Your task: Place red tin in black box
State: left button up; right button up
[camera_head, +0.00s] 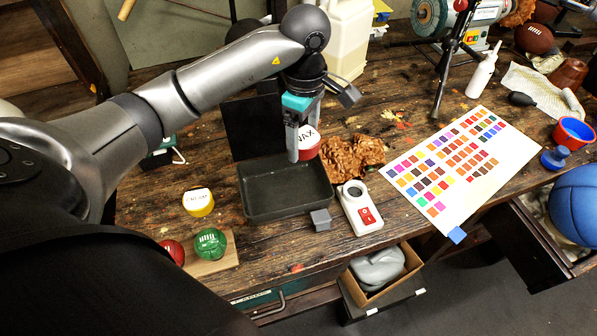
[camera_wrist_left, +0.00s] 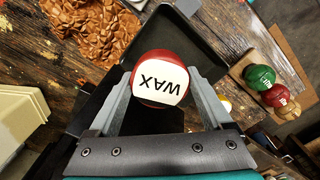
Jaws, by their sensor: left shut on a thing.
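A red tin with a white lid marked WAX (camera_head: 307,141) is held in my left gripper (camera_head: 306,146). In the left wrist view the tin (camera_wrist_left: 161,78) sits between the two fingers, which touch its sides. The open black box (camera_head: 283,211) lies on the workbench with its black lid standing upright behind it. The tin is at the box's back right side in the head view; its exact height above the box is hard to tell. The box (camera_wrist_left: 197,35) also shows behind the tin in the left wrist view. My right gripper is not in view.
A yellow tin (camera_head: 199,203) stands left of the box; green (camera_head: 210,244) and red tins sit on a wooden block in front. Brown leather scraps (camera_head: 352,156) and a white switch unit (camera_head: 360,208) lie to the right, beside a colour chart (camera_head: 455,168). A white jug stands behind.

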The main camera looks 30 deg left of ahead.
aim_at(303, 188)
pick_arm(q)
notch_tip(303, 188, down, 14)
jog(key=shift+f+b, duration=0.1)
jog(key=shift+b, duration=0.3)
jog(key=shift+f, duration=0.2)
jog(key=o, duration=1.3)
jog(key=shift+r, duration=0.1)
notch_tip(303, 188, up, 12)
jog(key=shift+r, duration=0.15)
